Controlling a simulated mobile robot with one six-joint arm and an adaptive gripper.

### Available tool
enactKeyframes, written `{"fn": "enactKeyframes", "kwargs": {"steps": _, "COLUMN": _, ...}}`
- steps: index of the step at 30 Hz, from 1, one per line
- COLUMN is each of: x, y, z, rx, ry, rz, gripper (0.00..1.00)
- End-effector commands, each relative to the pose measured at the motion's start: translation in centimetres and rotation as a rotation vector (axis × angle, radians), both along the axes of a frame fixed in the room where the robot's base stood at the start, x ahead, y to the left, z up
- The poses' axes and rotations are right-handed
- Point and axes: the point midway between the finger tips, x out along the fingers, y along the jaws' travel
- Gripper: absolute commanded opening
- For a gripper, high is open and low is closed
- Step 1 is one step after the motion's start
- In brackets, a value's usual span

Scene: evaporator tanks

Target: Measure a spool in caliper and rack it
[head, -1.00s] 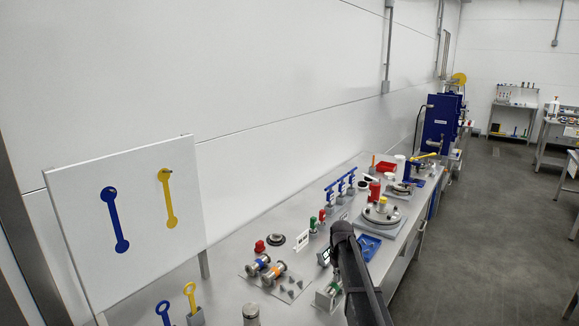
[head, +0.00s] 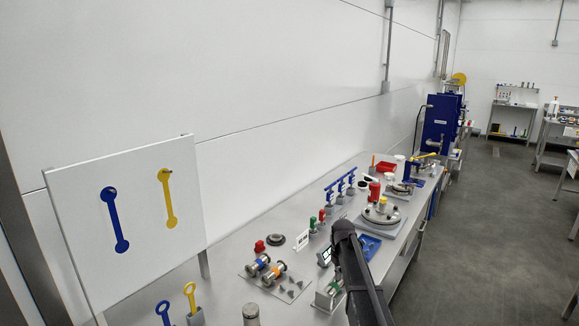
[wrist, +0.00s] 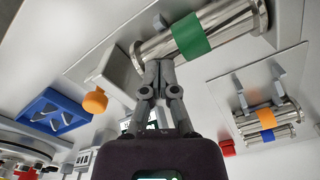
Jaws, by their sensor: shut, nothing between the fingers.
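A metal spool with a green band (wrist: 190,38) lies at the top of the wrist view, beside a grey block with an orange knob (wrist: 95,102) that looks like part of the caliper. In the head view the caliper (head: 325,257) shows a small display, and the green-banded spool (head: 335,287) is partly hidden by my arm. My gripper (wrist: 158,68) is shut and empty, its fingertips close to the spool's edge; I cannot tell if they touch. The rack plate (head: 297,296) holds an orange-banded spool (head: 273,273) and a blue-banded spool (head: 259,265) on grey supports, with free supports to their right.
A blue tray (head: 368,246) and a round steel fixture (head: 381,215) stand beyond my arm. A red knob (head: 260,246) is behind the rack. A white board (head: 140,215) with blue and yellow tool shapes stands at the left. Blue stands (head: 340,187) line the back.

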Motion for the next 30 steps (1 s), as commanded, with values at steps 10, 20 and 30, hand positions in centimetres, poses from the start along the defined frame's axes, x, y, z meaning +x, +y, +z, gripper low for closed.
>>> {"fn": "enactKeyframes", "kwargs": {"steps": 10, "x": 0.3, "y": -0.2, "z": 0.0, "rx": -0.001, "ry": 0.000, "rz": 0.000, "gripper": 0.00}}
{"fn": "enactKeyframes", "kwargs": {"steps": 20, "x": 0.4, "y": -0.3, "z": 0.5, "rx": -0.001, "ry": 0.000, "rz": 0.000, "gripper": 0.00}}
{"fn": "enactKeyframes", "kwargs": {"steps": 30, "x": 0.4, "y": -0.2, "z": 2.0, "rx": 0.000, "ry": 0.000, "rz": 0.000, "gripper": 0.00}}
